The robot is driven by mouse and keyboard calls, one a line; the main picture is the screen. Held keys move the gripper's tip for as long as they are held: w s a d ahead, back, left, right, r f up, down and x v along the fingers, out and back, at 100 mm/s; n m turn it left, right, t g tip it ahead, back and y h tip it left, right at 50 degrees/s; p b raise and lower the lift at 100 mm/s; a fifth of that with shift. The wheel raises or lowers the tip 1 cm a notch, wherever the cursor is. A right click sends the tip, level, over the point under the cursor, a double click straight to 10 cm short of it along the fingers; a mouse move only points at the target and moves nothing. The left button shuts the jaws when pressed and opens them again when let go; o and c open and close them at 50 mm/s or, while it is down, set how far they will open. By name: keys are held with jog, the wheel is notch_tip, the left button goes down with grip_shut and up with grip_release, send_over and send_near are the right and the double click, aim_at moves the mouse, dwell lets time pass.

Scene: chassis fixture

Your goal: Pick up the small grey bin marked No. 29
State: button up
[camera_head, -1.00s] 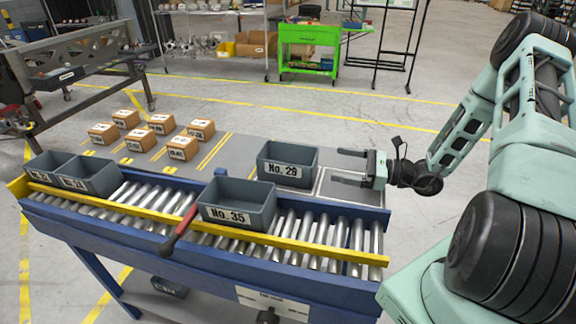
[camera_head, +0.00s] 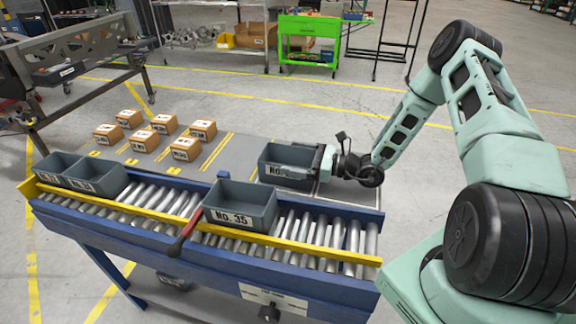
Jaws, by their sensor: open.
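The small grey bin No. 29 (camera_head: 283,153) stands upright on the grey surface behind the roller conveyor. Its label is partly covered by my gripper now. My gripper (camera_head: 312,164) is at the bin's right end, with its fingers reaching over or around that end. The jaws are open. The fingertips are hard to make out against the grey bin, and I cannot tell whether they touch its wall.
Bin No. 35 (camera_head: 240,206) sits on the roller conveyor (camera_head: 310,228) just in front. Two more grey bins (camera_head: 82,174) sit at the conveyor's left end. Several small cardboard boxes (camera_head: 163,124) stand on the grey surface to the left. A red lever (camera_head: 183,232) sticks out over the conveyor's front.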

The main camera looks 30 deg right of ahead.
jog(key=c, duration=0.8)
jog(key=shift+r, duration=0.1)
jog(key=shift+c, duration=0.2)
